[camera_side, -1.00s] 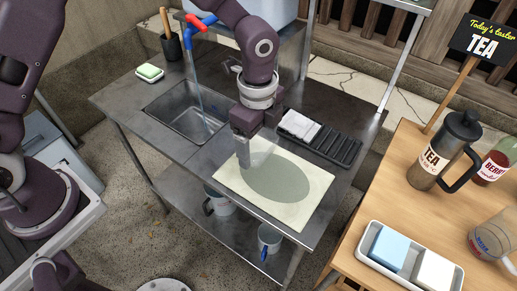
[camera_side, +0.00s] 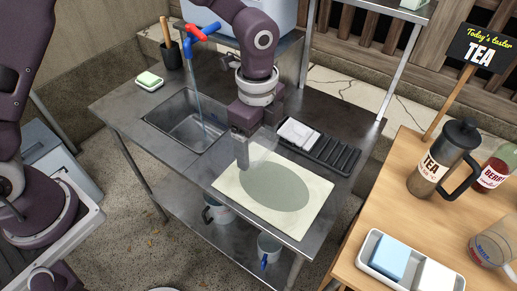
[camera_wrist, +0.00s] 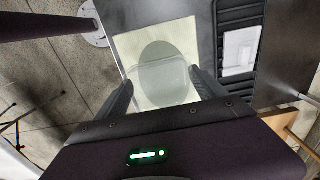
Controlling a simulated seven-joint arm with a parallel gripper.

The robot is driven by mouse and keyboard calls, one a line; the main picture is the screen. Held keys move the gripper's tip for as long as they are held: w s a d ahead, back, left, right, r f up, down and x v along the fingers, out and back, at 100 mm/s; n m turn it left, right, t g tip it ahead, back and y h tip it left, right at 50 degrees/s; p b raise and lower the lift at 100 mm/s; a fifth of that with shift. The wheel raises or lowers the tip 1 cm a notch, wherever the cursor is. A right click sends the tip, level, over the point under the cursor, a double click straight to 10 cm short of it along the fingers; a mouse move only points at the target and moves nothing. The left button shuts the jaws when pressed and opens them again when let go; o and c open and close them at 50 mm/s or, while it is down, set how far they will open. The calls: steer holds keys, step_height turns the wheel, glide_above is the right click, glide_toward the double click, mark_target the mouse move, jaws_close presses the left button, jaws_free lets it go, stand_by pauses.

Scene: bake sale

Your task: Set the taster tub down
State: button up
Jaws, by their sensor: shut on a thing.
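A clear, see-through tub (camera_side: 263,145) is held between the fingers of my gripper (camera_side: 251,150). In the wrist view the tub (camera_wrist: 163,92) shows faintly between the two dark fingertips (camera_wrist: 163,80). The mat lies on the steel counter (camera_side: 180,166). In the wrist view the tub overlaps the lower part of the oval. I cannot tell whether its base touches the mat.
A sink (camera_side: 187,125) with a tap (camera_side: 195,70) is at the left. A wooden table (camera_side: 400,200) at the right holds a tea press (camera_side: 430,172) and a sponge tray (camera_side: 372,268).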

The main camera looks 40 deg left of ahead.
mark_target(257, 179)
steer(key=shift+s+d+r, duration=0.1)
steer(key=shift+s+r, duration=0.1)
steer(key=shift+r, duration=0.25)
steer(key=shift+s+d+r, duration=0.1)
steer(key=shift+s+r, duration=0.05)
steer(key=shift+r, duration=0.25)
step_height(257, 179, down, 10)
steer(key=shift+s+r, duration=0.1)
steer(key=o, duration=1.3)
step_height(257, 179, up, 12)
steer(key=shift+r, duration=0.1)
